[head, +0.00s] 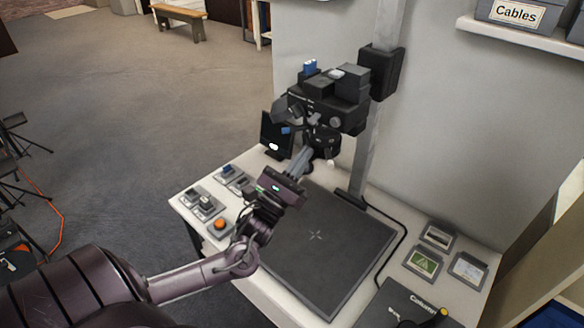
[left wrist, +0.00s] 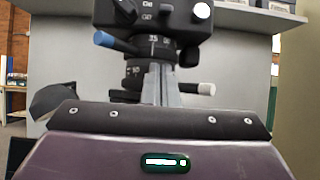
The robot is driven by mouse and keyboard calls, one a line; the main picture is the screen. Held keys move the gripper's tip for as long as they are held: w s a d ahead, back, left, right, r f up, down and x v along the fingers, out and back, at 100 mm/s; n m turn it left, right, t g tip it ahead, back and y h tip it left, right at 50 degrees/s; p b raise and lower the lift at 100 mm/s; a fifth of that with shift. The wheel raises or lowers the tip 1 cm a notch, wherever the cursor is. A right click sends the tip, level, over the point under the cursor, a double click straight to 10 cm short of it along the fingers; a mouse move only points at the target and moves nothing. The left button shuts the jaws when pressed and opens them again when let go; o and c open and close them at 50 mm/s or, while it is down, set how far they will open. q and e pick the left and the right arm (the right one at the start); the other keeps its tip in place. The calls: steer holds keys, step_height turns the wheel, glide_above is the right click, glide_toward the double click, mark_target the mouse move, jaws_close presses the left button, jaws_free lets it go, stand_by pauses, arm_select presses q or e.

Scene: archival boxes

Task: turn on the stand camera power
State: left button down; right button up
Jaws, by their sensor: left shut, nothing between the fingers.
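The stand camera (head: 335,105) is a black boxy body with its lens down, mounted on a grey column (head: 372,130) above a dark baseboard (head: 325,245). My left gripper (head: 306,158) is shut and empty, close below the camera and by its lens. In the left wrist view the closed grey fingers (left wrist: 158,82) point up in front of the ringed lens (left wrist: 145,55); I cannot tell whether they touch it. A blue-tipped lever (left wrist: 106,40), a white-tipped lever (left wrist: 205,89) and a round white knob (left wrist: 202,11) show on the camera. I cannot tell which control is the power.
A white table (head: 270,290) carries a small dark monitor (head: 277,135), an orange button (head: 219,224), and cards in trays (head: 423,263) at right. A wall shelf (head: 525,38) holds a Cables box (head: 520,14). Open floor lies to the left.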

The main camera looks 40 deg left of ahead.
mark_target(318, 123)
arm_select(q)
steer(key=p+x, duration=0.1)
steer(key=x, duration=0.3)
steer(key=shift+s+r, duration=0.15)
steer(key=shift+s, duration=0.05)
steer(key=shift+s+r+p, duration=0.3)
steer(key=shift+r+p, duration=0.1)
steer(key=shift+r, duration=0.15)
steer(key=shift+s+r+p, duration=0.3)
steer(key=shift+r+p, duration=0.05)
steer(key=shift+r, duration=0.2)
steer(key=shift+s+r, duration=0.2)
steer(key=shift+r, duration=0.15)
steer(key=shift+a, duration=0.1)
